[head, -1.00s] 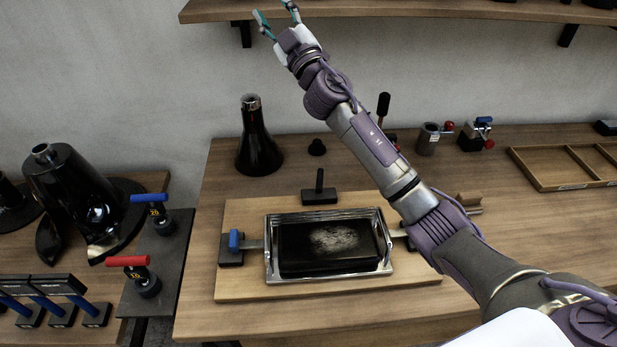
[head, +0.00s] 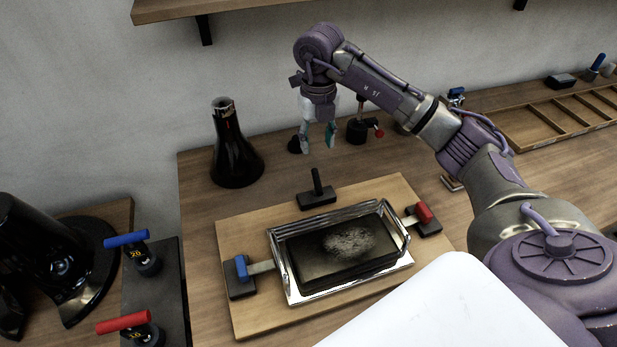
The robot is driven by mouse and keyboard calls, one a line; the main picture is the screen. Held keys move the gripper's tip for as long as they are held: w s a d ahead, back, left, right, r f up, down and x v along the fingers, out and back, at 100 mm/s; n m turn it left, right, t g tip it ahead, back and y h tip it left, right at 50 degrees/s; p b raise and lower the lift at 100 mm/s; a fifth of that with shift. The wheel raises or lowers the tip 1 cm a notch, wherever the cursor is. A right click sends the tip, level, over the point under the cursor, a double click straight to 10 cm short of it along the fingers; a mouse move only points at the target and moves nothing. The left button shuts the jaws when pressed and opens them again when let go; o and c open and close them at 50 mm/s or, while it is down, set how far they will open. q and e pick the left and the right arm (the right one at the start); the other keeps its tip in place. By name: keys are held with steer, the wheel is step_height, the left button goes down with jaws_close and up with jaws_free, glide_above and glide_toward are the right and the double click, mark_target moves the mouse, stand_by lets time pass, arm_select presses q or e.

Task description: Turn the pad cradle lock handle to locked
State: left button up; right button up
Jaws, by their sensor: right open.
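The pad cradle (head: 283,270) is a chrome frame holding a black pad (head: 340,252) with a pale scuffed patch, on a wooden board (head: 250,320). A blue handle (head: 241,268) sits on a black block at its left end. A red handle (head: 424,212) sits on a block at its right end. A black upright handle (head: 317,184) stands on a block behind the cradle. I cannot tell which is the lock handle. My right gripper (head: 318,142) points down, open and empty, above and behind the black upright handle. My left gripper is not in view.
A black flask-shaped bottle (head: 235,150) stands at the back left. A red-knobbed fixture (head: 357,130) is behind the gripper. A divided wooden tray (head: 560,120) lies at the right. Blue (head: 126,239) and red (head: 124,322) handles stand on a left side plate. A shelf (head: 180,8) hangs above.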

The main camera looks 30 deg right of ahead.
mark_target(317, 179)
step_height(317, 179, down, 13)
steer(key=p, duration=0.3)
steer(key=shift+s+f, duration=0.15)
steer(key=shift+f, duration=0.05)
steer(key=shift+c, duration=0.3)
